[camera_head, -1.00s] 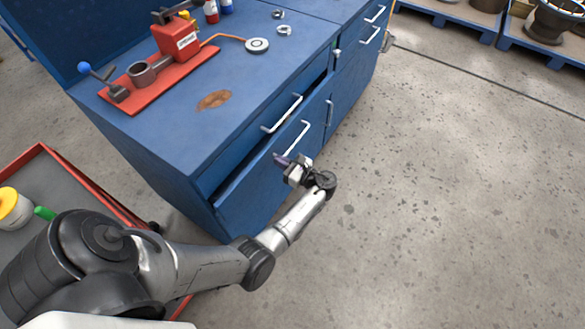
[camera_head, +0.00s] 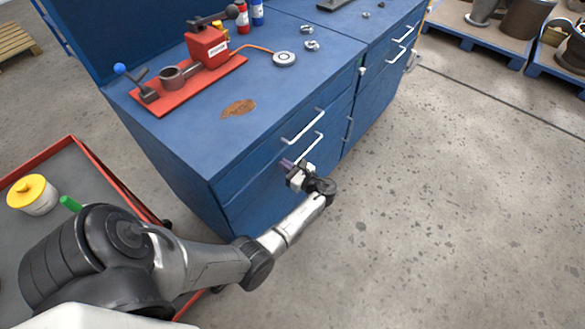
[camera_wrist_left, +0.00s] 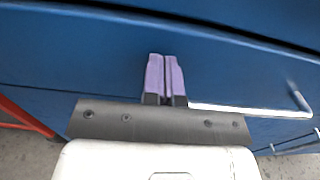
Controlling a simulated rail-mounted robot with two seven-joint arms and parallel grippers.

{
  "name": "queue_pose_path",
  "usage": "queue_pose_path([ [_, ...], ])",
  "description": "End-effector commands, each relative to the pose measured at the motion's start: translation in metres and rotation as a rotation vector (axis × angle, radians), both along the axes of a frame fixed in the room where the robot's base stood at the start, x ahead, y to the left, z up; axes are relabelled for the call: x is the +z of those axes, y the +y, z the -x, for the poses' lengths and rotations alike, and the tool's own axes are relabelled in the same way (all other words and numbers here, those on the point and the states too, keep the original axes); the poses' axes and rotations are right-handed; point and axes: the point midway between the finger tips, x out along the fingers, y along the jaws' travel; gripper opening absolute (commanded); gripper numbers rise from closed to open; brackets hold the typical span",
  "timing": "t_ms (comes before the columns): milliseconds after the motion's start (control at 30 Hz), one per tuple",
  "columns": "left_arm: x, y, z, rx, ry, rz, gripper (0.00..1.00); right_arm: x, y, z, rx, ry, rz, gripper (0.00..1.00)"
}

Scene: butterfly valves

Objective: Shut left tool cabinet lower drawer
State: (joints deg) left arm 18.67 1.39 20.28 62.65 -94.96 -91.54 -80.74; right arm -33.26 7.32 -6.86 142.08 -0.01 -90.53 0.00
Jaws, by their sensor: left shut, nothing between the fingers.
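The left tool cabinet (camera_head: 150,140) is blue, with two stacked drawers on its front. Its lower drawer (camera_head: 262,200) looks almost flush with the cabinet front in the head view. In the left wrist view, the lower drawer front (camera_wrist_left: 70,55) fills the middle, with a dark line along its top edge. The lower drawer's silver handle (camera_head: 310,148) lies just right of my fingers, and also shows in the wrist view (camera_wrist_left: 250,108). My left gripper (camera_head: 285,163) is shut and empty, its purple fingertips (camera_wrist_left: 165,62) at the drawer front. Whether they touch it is unclear.
The upper drawer handle (camera_head: 303,127) is just above. A red tool (camera_head: 205,48) on a red plate, bottles and small metal parts lie on the cabinet top. A red-edged tray (camera_head: 70,140) stands at left. The floor (camera_head: 450,200) at right is clear.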

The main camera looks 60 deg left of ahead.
Motion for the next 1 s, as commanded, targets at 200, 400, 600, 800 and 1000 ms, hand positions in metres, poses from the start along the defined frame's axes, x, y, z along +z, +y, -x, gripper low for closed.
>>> queue_pose_path([
  [200,0.0,0.011,0.005,0.002,0.0,0.0,0.0,0.004,0.001,0.0,-0.002,-0.001,-0.004,0.43],
  [400,0.0,0.011,0.005,0.003,0.001,0.0,0.0,0.004,0.002,0.0,-0.003,-0.001,-0.006,0.43],
  [600,0.0,-0.005,0.001,0.006,0.001,0.004,0.0,0.009,0.002,0.0,-0.004,-0.001,-0.007,0.43],
  [800,0.001,-0.04,-0.011,0.011,-0.001,0.005,0.0,0.014,0.005,0.0,-0.009,-0.001,-0.015,0.43],
  [1000,0.001,-0.078,-0.026,0.01,-0.001,0.004,0.0,0.017,0.004,0.0,-0.008,0.0,-0.012,0.43],
])
